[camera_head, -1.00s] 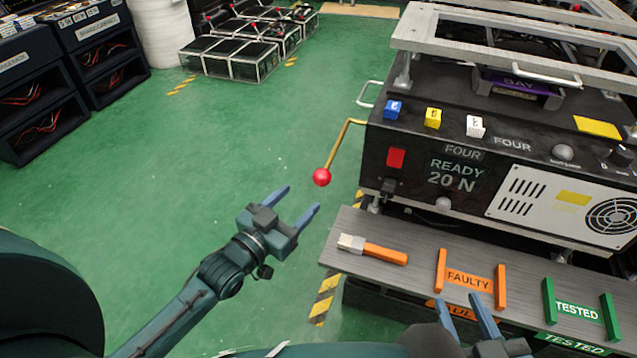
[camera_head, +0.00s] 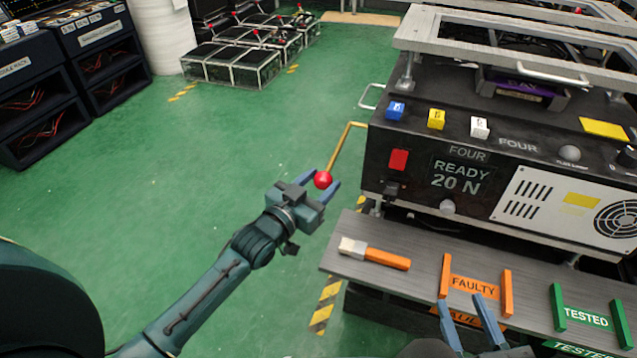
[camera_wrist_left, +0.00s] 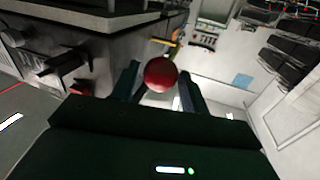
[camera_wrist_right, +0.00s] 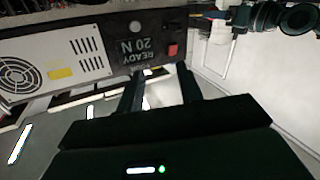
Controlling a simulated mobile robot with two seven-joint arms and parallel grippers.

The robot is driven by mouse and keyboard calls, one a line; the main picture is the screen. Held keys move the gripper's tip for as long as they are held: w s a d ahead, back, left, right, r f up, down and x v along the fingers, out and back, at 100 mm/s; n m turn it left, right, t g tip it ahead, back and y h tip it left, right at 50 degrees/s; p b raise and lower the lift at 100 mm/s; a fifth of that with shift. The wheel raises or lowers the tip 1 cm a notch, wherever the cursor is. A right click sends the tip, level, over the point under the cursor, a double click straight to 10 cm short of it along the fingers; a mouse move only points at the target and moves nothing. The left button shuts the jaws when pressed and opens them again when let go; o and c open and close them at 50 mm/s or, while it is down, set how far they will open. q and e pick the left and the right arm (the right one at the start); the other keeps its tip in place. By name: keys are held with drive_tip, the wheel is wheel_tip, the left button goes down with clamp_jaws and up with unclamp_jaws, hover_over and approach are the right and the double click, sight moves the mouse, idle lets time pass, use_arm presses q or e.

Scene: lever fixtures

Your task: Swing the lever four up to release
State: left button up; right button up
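Fixture four (camera_head: 453,168) is a black box with a "FOUR" label and a "READY 20 N" display. Its brass lever (camera_head: 340,146) comes out of the left side and hangs down to a red ball knob (camera_head: 324,180). My left gripper (camera_head: 321,180) is open, with one finger on each side of the knob. In the left wrist view the knob (camera_wrist_left: 160,74) sits between the two fingers, with a gap to at least one of them. My right gripper (camera_head: 467,322) is open and empty in front of the shelf; its fingers (camera_wrist_right: 160,90) are apart in the right wrist view.
A grey shelf (camera_head: 424,280) in front of the fixture holds an orange-handled brush (camera_head: 375,253) and orange "FAULTY" and green "TESTED" holders. Blue, yellow and white blocks stand on the fixture. Green floor (camera_head: 240,140) left of the lever is clear.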

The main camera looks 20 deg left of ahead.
use_arm(q)
clamp_jaws()
drive_tip(key=shift+r, duration=0.1)
